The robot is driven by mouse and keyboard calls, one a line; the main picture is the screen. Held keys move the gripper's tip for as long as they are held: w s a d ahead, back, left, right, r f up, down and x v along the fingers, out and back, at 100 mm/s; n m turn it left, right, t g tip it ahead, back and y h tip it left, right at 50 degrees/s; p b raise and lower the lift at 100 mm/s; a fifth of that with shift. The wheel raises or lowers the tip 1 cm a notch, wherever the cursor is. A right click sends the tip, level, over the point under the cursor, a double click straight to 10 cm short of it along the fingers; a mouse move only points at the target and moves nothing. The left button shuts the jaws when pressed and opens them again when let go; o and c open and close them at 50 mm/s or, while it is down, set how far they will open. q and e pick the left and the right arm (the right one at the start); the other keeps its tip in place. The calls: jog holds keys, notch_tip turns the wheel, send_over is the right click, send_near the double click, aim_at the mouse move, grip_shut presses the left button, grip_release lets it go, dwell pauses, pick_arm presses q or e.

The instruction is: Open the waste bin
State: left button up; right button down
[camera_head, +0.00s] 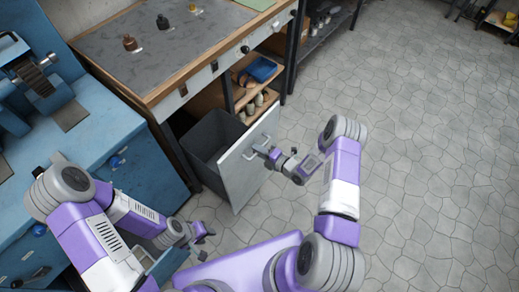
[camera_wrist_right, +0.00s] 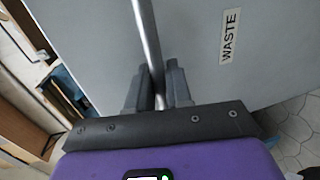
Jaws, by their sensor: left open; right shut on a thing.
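The waste bin is a dark grey tub (camera_head: 203,140) behind a light grey front panel (camera_head: 240,183). It stands pulled out from under the workbench, and its open top shows. The panel has a metal bar handle (camera_head: 253,152). In the right wrist view the handle (camera_wrist_right: 147,35) runs between the fingers of my right gripper (camera_wrist_right: 158,88), which is shut on it. A "WASTE" label (camera_wrist_right: 230,36) is on the panel. In the head view my right gripper (camera_head: 269,154) is at the panel's outer face. My left gripper (camera_head: 206,240) is open and empty, low and left of the panel.
The workbench (camera_head: 150,65) carries small bottles and has open shelves (camera_head: 258,88) beside the bin, with a blue item (camera_head: 261,69). A blue bench (camera_head: 95,140) with a machine (camera_head: 35,80) stands at the left. The tiled floor (camera_head: 430,150) at the right is clear.

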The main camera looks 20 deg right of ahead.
jog(key=c, duration=1.2)
grip_release()
jog(key=shift+c, duration=0.2)
jog(key=shift+s+d, duration=0.1)
jog(key=p+v, duration=0.1)
jog(key=v, duration=0.6)
jog(key=shift+s, duration=0.2)
